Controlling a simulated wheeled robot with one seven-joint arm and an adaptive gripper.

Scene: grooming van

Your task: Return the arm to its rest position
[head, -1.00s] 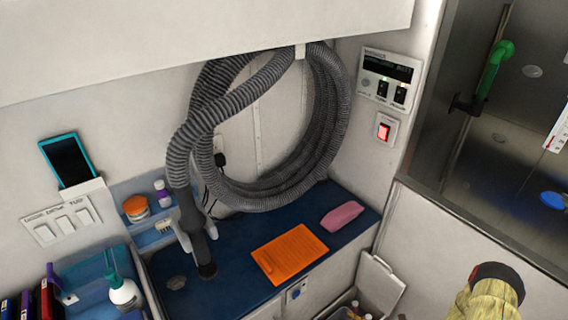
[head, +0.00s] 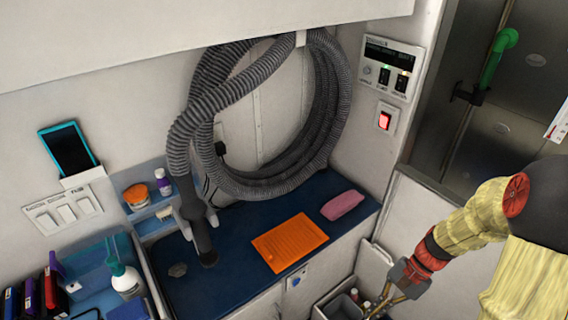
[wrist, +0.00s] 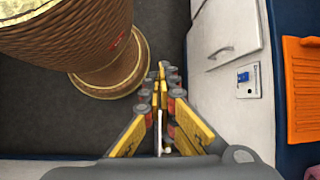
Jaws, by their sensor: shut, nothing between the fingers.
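My arm in its yellow sleeve reaches in from the right edge of the head view, bent downward. My gripper (head: 374,312) is at the bottom of that view, low in front of the counter and over an open bin, its tips close to the frame edge. In the wrist view my gripper (wrist: 162,72) shows its fingers brought together with nothing held. It points along the floor beside a white cabinet front (wrist: 230,75).
The blue counter (head: 225,285) holds an orange mat (head: 289,242), a pink item (head: 342,205) and a grey hose (head: 335,110) hung above. An open bin (head: 340,306) with bottles stands below my gripper. A steel-walled bay (head: 505,120) is at right. Dark floor (wrist: 60,120) shows.

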